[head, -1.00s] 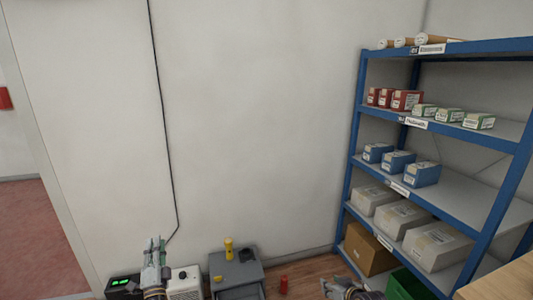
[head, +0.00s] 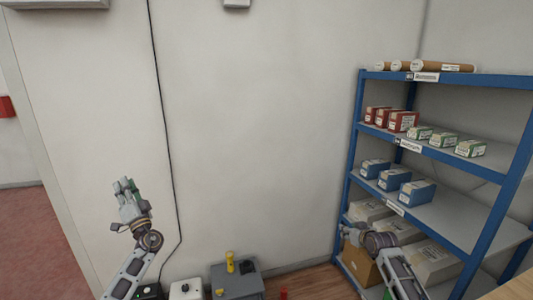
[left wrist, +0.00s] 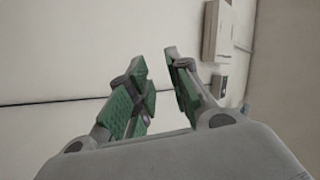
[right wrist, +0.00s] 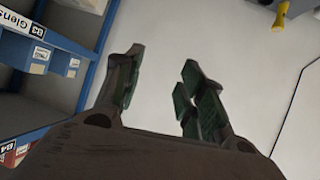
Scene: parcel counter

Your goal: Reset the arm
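My left gripper (head: 124,186) is raised in front of the bare wall at the left, fingers pointing up. In the left wrist view (left wrist: 158,68) its green-padded fingers stand a little apart with nothing between them. My right gripper (head: 348,232) is at the lower right, in front of the shelf's lower levels, fingers pointing left. In the right wrist view (right wrist: 160,72) its fingers are apart and empty. Both arms come up from the bottom edge of the head view.
A blue shelf (head: 353,150) with several boxes and tubes stands at the right, behind my right gripper. A grey cabinet (head: 240,284) with a yellow item (head: 229,262) is low in the middle. A black cable (head: 162,100) hangs down the wall. Air between my arms is clear.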

